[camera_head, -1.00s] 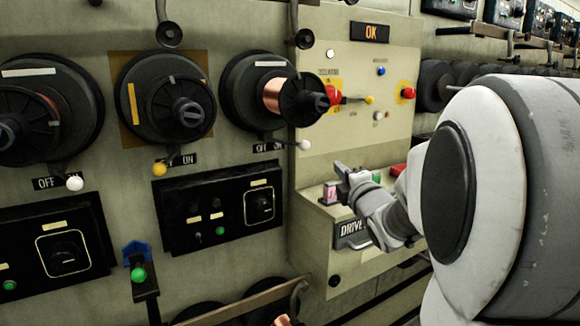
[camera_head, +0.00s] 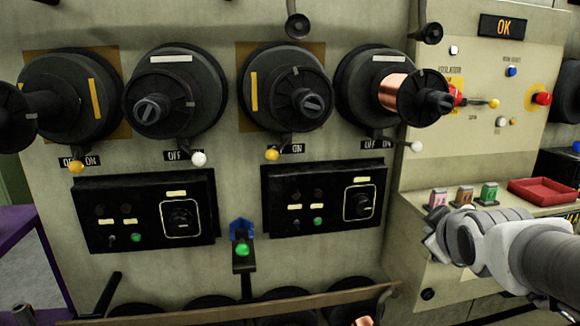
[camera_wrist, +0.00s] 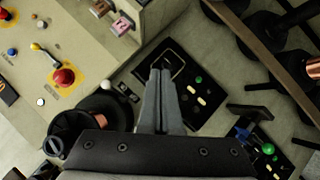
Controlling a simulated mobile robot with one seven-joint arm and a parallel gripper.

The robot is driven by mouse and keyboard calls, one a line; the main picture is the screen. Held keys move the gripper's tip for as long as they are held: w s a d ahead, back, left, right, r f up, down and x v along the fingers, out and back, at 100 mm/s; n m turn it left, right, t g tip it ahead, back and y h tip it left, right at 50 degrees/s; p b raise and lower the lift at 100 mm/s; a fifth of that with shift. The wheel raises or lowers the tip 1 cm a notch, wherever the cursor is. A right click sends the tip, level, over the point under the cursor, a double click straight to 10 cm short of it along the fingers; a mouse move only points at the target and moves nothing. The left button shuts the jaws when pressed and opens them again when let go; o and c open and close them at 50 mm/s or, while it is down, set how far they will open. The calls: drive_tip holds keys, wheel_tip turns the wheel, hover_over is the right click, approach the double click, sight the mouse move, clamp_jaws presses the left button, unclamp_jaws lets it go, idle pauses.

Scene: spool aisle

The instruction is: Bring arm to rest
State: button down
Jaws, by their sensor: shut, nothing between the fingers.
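My arm reaches in from the right edge of the head view, and my gripper (camera_head: 436,242) is in front of the beige console's lower part. In the wrist view its two fingers (camera_wrist: 160,78) lie together, shut and with nothing between them. Beyond the fingers in that view is a black control panel (camera_wrist: 180,100) with green buttons. I cannot tell how far the fingertips are from the panel or the console.
Several black spools (camera_head: 290,90) line the wall, one with copper wire (camera_head: 393,91). The console ledge holds pink (camera_head: 438,198), brown (camera_head: 464,196) and green (camera_head: 489,193) blocks and a red tray (camera_head: 543,190). A wooden rail (camera_head: 230,305) runs low in front.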

drive_tip(key=s+a+f+m+g+y, duration=0.1)
drive_tip(key=s+a+f+m+g, duration=0.2)
drive_tip(key=s+a, duration=0.35)
drive_tip(key=s+a+f+m+g+y, duration=0.2)
drive_tip(key=s+a+f+m+g, duration=0.15)
drive_tip(key=s, duration=0.65)
wheel_tip(320, 180, up, 21)
drive_tip(key=s+a+p, duration=0.1)
drive_tip(key=p, duration=2)
drive_tip(key=shift+r+p, duration=0.2)
drive_tip(key=shift+p, duration=0.1)
